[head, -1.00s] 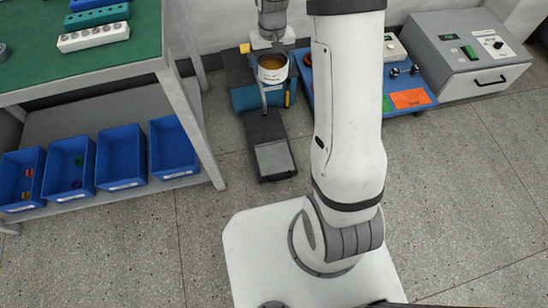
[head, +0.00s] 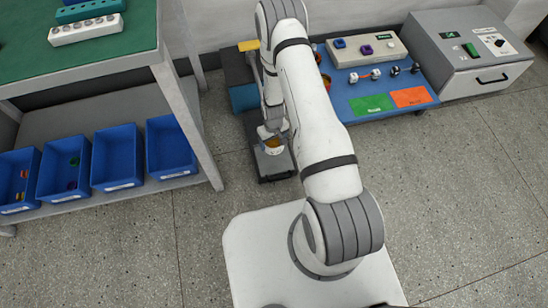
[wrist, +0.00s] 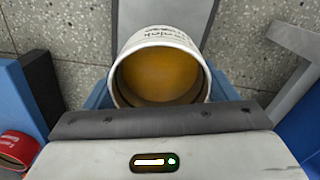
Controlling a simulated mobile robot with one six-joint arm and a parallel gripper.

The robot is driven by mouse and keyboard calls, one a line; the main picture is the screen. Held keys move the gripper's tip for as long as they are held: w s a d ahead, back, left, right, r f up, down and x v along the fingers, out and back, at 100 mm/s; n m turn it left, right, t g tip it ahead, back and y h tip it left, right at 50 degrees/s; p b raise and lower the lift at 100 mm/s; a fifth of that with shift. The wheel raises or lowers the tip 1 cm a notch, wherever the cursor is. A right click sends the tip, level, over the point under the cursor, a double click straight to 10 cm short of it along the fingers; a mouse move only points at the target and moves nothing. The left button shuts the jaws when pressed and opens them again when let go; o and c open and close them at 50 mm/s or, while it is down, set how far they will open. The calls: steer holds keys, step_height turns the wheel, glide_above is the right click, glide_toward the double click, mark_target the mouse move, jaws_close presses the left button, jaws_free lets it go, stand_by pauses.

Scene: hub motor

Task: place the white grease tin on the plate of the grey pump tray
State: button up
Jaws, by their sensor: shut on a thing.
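The white grease tin (head: 273,148), open-topped with amber grease inside, is held in my gripper (head: 270,138). In the wrist view the tin (wrist: 122,62) sits between the two blue fingers, upright or slightly tilted, with dark lettering on its far side. The grey pump tray (head: 277,178) lies on the floor below, its dark front edge showing. Its light plate (wrist: 165,14) shows beyond the tin in the wrist view; the tin and my arm hide most of it in the head view. I cannot tell whether the tin touches the plate.
A green-topped table (head: 100,50) with blue bins (head: 117,157) on its lower shelf stands left; its leg is near the tray. A low blue bench (head: 350,98) with small parts and a grey metal box (head: 465,65) stand right. A red can (wrist: 15,150) is lower left in the wrist view.

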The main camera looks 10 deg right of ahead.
mark_target(273, 158)
step_height(273, 158, down, 10)
steer(key=b, duration=0.3)
steer(key=shift+b, duration=0.4)
steer(key=shift+f, duration=0.1)
steer(key=shift+f, duration=0.15)
steer(key=o, duration=1)
steer(key=shift+o, duration=0.2)
